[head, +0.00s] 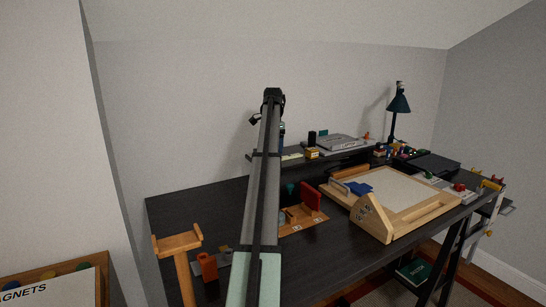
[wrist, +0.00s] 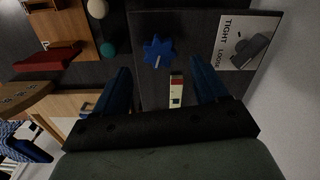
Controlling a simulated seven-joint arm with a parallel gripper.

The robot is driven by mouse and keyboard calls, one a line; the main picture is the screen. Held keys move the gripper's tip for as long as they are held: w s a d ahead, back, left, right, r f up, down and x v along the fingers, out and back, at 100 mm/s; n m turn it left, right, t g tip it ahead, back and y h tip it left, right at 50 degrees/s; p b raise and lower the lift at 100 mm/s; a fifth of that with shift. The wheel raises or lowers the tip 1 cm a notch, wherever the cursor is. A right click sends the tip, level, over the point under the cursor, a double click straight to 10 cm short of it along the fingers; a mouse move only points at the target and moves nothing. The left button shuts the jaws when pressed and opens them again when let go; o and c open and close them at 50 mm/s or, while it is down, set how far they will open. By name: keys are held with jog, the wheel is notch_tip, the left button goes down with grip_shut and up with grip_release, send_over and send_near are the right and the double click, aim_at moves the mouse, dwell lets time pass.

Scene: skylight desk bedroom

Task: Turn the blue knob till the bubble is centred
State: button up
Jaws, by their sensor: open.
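The blue knob (wrist: 158,50) is star-shaped with a pale line on it, and sits on a dark panel in the wrist view. My gripper (wrist: 163,74) is open, its two blue fingers spread apart with nothing between the tips. The knob lies beyond the fingertips, roughly in line with the gap, and looks untouched. A small cream and red strip with a dark window (wrist: 176,90) shows between the fingers, perhaps the level; I cannot make out a bubble. In the head view my arm covers the middle of the desk, and I cannot pick out the knob there.
A card reading TIGHT and LOOSE (wrist: 247,40) lies right of the knob, near a pale wall. The desk (head: 190,205) holds a wooden drawing board (head: 425,217) and a lamp (head: 398,104).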

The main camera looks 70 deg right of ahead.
jog(key=shift+f, duration=2.1)
jog(key=shift+c, duration=0.2)
jog(key=c, duration=1)
jog(key=shift+w+n, duration=0.1)
jog(key=shift+n, duration=1.8)
jog(key=o, duration=1)
jog(key=shift+o, duration=0.2)
jog(key=shift+r, duration=0.1)
notch_tip(320, 180, up, 14)
